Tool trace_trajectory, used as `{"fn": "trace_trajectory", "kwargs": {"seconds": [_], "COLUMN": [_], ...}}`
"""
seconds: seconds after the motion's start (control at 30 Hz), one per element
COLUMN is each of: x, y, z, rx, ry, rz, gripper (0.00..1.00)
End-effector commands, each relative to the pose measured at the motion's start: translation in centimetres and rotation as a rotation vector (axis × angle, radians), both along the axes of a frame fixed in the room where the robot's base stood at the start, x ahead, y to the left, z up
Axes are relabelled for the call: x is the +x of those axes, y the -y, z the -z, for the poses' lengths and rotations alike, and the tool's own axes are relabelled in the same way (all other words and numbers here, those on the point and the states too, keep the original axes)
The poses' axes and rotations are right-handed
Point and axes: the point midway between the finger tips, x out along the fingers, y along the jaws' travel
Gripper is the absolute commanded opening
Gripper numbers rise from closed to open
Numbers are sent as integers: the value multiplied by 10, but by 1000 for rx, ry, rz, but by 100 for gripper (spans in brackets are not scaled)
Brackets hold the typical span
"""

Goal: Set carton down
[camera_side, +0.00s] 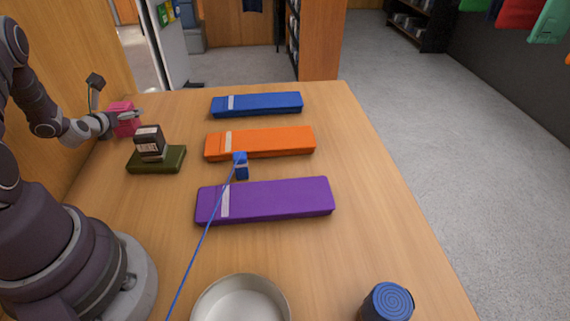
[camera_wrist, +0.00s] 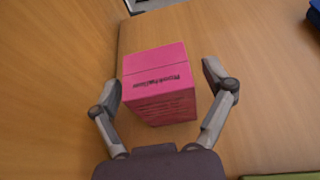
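A pink carton (camera_side: 124,119) with dark print stands at the back left of the wooden table (camera_side: 378,190), close to the wooden wall. In the wrist view the pink carton (camera_wrist: 158,85) sits between the two fingers of my gripper (camera_wrist: 162,76). The fingers are spread, with a gap showing on the right side and a narrower one on the left. In the side view my gripper (camera_side: 125,114) is around the carton and partly covers it. The carton's underside is hidden, but it appears to rest on the table.
A black-and-white box (camera_side: 150,142) stands on a dark green case (camera_side: 157,161) just in front. Blue (camera_side: 262,104), orange (camera_side: 270,142) and purple (camera_side: 275,200) cases lie to the right.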

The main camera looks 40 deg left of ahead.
Motion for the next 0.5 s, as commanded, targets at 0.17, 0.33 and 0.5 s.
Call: {"fn": "trace_trajectory", "kwargs": {"seconds": [0.17, 0.33, 0.5], "x": [0, -4, -22], "y": [0, 4, 22], "z": [0, -4, -14], "rx": [0, -3, -5], "ry": [0, -1, -2], "rz": [0, 1, -1], "gripper": [82, 82, 82]}}
